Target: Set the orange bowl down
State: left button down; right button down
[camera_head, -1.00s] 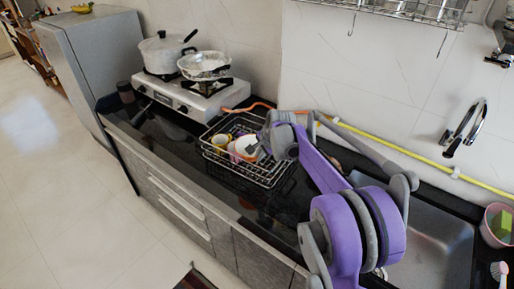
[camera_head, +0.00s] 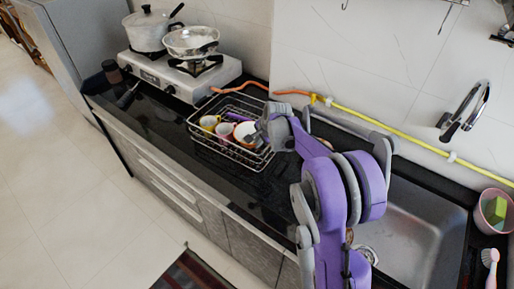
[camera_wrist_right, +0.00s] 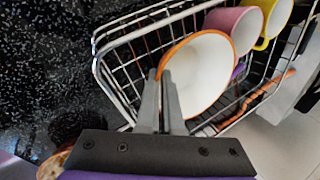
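The orange bowl has a white inside and an orange rim. It sits low inside the wire dish rack (camera_head: 205,147) in the head view (camera_head: 245,133), beside two mugs. In the right wrist view the bowl (camera_wrist_right: 203,78) faces the camera and leans within the rack wires. My right gripper (camera_head: 262,137) reaches into the rack from the right. In the wrist view its two fingers (camera_wrist_right: 161,78) are close together at the bowl's left rim, with the wall between them. The bowl's underside is hidden. My left gripper is not in view.
A pink-purple mug (camera_wrist_right: 244,22) and a yellow mug (camera_wrist_right: 274,18) stand beside the bowl in the rack. A stove (camera_head: 180,75) with two pots is at the back left. The sink (camera_head: 420,225) lies right. Black counter (camera_head: 160,120) is clear left of the rack.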

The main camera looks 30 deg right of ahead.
jog(key=shift+f, duration=1.75)
